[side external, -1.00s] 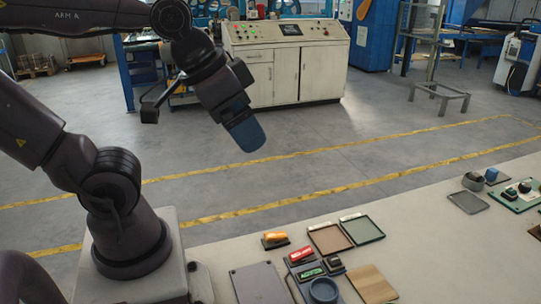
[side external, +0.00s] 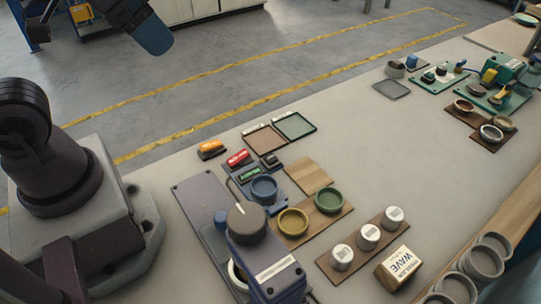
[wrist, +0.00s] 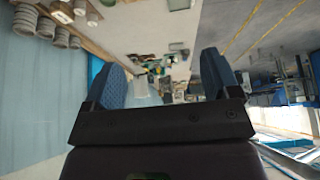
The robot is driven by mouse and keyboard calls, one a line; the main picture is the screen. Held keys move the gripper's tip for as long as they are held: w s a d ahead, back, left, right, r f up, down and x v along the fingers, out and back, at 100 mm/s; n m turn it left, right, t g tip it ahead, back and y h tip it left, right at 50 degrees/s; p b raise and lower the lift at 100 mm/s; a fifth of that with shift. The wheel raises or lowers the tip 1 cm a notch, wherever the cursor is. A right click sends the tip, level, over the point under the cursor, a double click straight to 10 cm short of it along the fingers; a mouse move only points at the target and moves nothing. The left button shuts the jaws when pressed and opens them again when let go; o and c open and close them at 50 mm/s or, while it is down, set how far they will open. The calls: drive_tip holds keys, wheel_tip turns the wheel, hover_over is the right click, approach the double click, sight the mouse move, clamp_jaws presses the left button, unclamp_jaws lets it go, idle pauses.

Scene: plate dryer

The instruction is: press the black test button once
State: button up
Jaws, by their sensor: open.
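A small black button (side external: 270,159) on a dark base, likely the test button, sits on the table in the side external view, right of a red switch (side external: 239,159) and above a blue ring-shaped cup. It looks uncovered; its label is too small to read. My gripper (side external: 154,42) is at the upper left of that view, raised and well apart from the button. In the wrist view my gripper (wrist: 163,72) shows two blue fingers spread apart with nothing between them. I cannot make out the button in the wrist view.
A blue-grey device with a large dark knob (side external: 246,222) stands in front of the button. An orange switch (side external: 211,148), a green display (side external: 249,173) and the blue cup (side external: 264,188) are close around it. Green boards (side external: 440,78) lie farther right.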

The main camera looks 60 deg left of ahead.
clamp_jaws()
idle(1.5)
